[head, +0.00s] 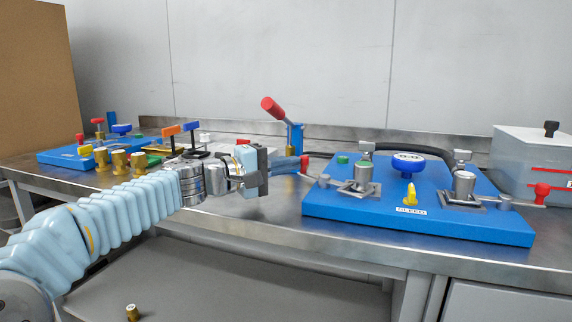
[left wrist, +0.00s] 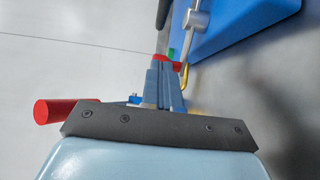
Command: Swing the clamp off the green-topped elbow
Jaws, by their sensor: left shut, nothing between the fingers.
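The green-topped elbow (head: 364,165) stands at the left of the blue pump board (head: 330,207) in the head view. A grey clamp (head: 348,186) sits around its foot, and its lever runs left to a red knob (head: 304,164). My left gripper (head: 297,165) is shut and empty, with its fingertips at the red knob. In the left wrist view the closed fingers (left wrist: 162,82) point at the red knob (left wrist: 160,57); whether they touch it I cannot tell. The grey lever (left wrist: 195,20) shows beyond. My right gripper is not in view.
A second elbow (head: 464,184) with a red-knobbed clamp stands at the board's right, and a blue handwheel (head: 408,162) between. A red-handled lever (head: 273,108) rises behind my gripper. Brass fittings (head: 119,161) stand at left, a grey box (head: 530,160) at right.

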